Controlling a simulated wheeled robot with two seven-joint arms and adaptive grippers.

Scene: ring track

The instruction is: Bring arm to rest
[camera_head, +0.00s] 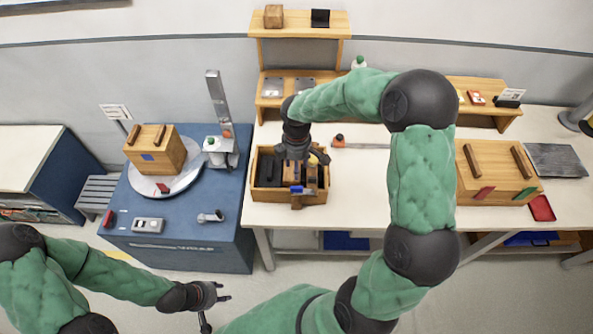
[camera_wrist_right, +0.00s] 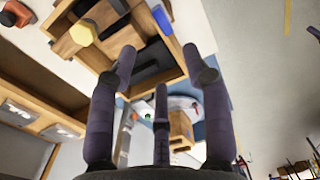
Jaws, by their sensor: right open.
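My right arm reaches over the white table from the front. Its gripper (camera_head: 294,152) hangs over the wooden box (camera_head: 256,185) in the head view. In the right wrist view the dark fingers of this gripper (camera_wrist_right: 163,78) stand apart with nothing between them. The box (camera_wrist_right: 172,50) shows beyond the fingertips with dark, wooden, blue and yellow items in it. My left gripper (camera_head: 215,301) is low at the bottom left, in front of the blue cabinet and above the floor. Its fingers are spread and empty.
The blue cabinet (camera_head: 190,240) carries a wooden case (camera_head: 168,158) on a round white plate and a grey column (camera_head: 217,100). A second wooden case (camera_head: 478,160) stands on the table at right. A wooden shelf (camera_head: 300,32) rises behind the box.

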